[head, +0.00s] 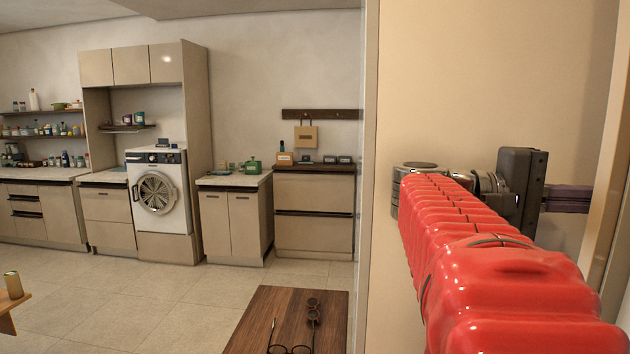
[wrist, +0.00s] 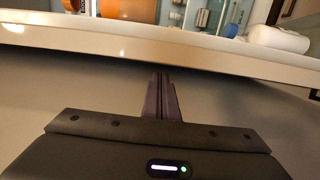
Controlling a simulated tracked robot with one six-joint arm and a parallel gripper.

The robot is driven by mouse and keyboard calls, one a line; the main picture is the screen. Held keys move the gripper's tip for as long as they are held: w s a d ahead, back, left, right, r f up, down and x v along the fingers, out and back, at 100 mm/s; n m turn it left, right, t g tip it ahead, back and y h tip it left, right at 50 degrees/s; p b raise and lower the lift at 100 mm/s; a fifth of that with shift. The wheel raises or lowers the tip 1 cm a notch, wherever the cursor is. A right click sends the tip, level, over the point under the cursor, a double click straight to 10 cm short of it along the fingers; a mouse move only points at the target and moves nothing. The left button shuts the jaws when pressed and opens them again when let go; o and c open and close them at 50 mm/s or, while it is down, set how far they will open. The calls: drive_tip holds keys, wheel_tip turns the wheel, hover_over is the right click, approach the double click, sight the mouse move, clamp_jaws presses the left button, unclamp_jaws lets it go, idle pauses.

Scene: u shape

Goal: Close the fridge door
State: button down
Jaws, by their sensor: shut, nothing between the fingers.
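A large flat beige panel (head: 490,80) fills the right of the head view; it looks like the fridge door, but I cannot tell for sure. My red arm reaches along it, and my gripper (head: 570,198) points right, in front of its lower part. My gripper (wrist: 161,95) is shut and empty in the wrist view. Its fingertips are close to a plain beige surface (wrist: 60,85) below a pale ledge (wrist: 120,48); I cannot tell whether they touch. The fridge's opening and the door's handle cannot be made out.
A wooden table (head: 270,305) with glasses on it stands at the lower middle. Cabinets (head: 235,220) and a washing machine (head: 157,190) line the far wall. Open tiled floor (head: 150,295) lies at left. Several small items, including a white one (wrist: 278,39), sit beyond the ledge.

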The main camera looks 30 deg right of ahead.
drive_tip(key=shift+x, duration=2.35)
